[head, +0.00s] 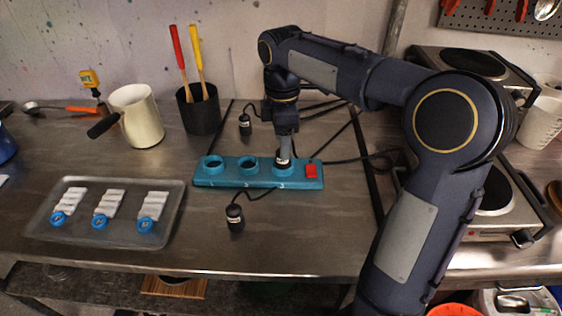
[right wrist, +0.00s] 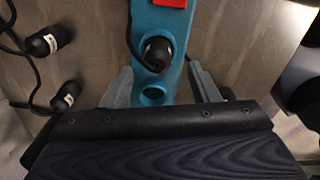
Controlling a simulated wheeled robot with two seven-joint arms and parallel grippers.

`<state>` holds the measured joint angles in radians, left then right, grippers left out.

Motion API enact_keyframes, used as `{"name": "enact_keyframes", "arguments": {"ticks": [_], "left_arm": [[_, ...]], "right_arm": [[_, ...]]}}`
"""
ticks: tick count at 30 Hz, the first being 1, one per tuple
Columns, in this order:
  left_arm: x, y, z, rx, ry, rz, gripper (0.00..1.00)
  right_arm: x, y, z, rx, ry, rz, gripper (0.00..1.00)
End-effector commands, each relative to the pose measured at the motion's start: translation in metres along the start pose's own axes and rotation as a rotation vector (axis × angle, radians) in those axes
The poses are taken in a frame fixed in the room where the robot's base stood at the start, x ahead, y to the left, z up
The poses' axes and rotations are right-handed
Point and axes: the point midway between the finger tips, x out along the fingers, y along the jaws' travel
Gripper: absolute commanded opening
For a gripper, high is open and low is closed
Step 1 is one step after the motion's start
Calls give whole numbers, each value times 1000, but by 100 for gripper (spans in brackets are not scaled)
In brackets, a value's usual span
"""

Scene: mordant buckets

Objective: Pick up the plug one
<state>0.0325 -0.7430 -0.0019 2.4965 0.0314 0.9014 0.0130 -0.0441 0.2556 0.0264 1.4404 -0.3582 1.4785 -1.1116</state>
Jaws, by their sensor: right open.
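A teal socket strip (head: 222,179) lies on the steel bench, with a row of round sockets and a red switch (head: 311,171) at its right end. A dark plug (right wrist: 158,52) stands in the socket closest to the switch. In the head view my right gripper (head: 284,152) is right over this plug and partly hides it. In the right wrist view the open fingers (right wrist: 162,88) straddle the strip, and the neighbouring socket (right wrist: 153,95) is empty. Other dark plugs lie loose, one in front (head: 235,217) and one behind (head: 245,124). I cannot read any number on them. My left gripper is not in view.
A clear tray (head: 105,240) with white bundles and blue round tags sits at the left. A cream jug (head: 137,116) and a black pot (head: 199,112) of tools stand behind. Cords cross the bench. Hot plates (head: 495,201) stand at the right.

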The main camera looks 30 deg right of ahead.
Motion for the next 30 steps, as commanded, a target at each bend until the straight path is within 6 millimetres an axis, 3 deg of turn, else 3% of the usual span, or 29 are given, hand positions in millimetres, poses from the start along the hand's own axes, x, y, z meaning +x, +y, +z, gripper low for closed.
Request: {"name": "enact_keyframes", "arguments": {"ticks": [9, 17, 28, 30], "left_arm": [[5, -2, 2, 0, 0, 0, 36], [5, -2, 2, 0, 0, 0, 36], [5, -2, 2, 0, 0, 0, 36], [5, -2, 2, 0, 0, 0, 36]], "right_arm": [[43, 2, 3, 3, 0, -1, 55], [45, 2, 3, 3, 1, 0, 55], [44, 2, 3, 3, 1, 0, 8], [44, 2, 3, 3, 1, 1, 5]]}}
